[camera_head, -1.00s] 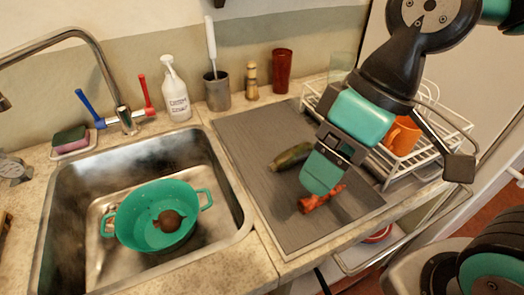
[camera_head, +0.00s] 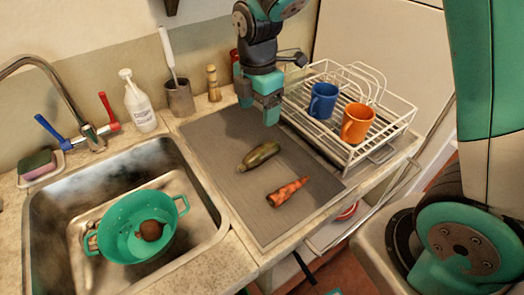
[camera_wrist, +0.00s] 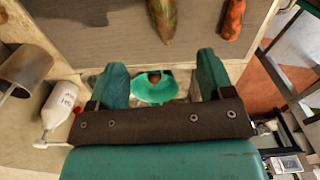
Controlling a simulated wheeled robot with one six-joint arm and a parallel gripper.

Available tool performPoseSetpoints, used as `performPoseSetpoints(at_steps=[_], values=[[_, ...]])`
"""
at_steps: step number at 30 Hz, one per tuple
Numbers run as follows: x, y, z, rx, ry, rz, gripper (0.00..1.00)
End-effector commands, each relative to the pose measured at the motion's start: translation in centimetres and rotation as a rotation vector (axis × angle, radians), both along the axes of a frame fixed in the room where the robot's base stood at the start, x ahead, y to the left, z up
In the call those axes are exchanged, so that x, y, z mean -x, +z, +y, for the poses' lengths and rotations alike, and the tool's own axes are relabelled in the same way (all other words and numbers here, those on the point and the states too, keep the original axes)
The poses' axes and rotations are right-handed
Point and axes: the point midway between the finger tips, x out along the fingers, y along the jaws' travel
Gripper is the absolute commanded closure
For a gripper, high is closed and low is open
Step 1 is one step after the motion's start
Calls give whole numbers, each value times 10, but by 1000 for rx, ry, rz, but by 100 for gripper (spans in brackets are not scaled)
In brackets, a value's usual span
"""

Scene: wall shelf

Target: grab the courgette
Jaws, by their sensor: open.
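The courgette (camera_head: 258,156) is a dark green, mottled vegetable lying on the grey mat (camera_head: 218,150) beside the sink. My gripper (camera_head: 260,112) is above the far part of the mat, behind the courgette and apart from it. Its jaws are open with nothing between them. In the wrist view my two green fingers (camera_wrist: 160,80) stand apart, and the courgette (camera_wrist: 163,18) shows at the top edge, partly cut off by the frame.
A carrot (camera_head: 289,191) lies near the courgette; it also shows in the wrist view (camera_wrist: 233,18). A white dish rack (camera_head: 345,150) with blue (camera_head: 322,101) and orange (camera_head: 356,123) mugs stands right. A green colander (camera_head: 137,227) holding a brown round item sits in the sink (camera_head: 60,205).

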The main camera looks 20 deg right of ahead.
Motion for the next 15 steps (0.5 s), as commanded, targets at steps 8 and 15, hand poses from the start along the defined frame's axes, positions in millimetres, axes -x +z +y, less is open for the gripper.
performPoseSetpoints(at_steps=[8,15], values=[[1,-62,-1,1,-2,5,26],[1,-86,-1,-1,-3,0,26]])
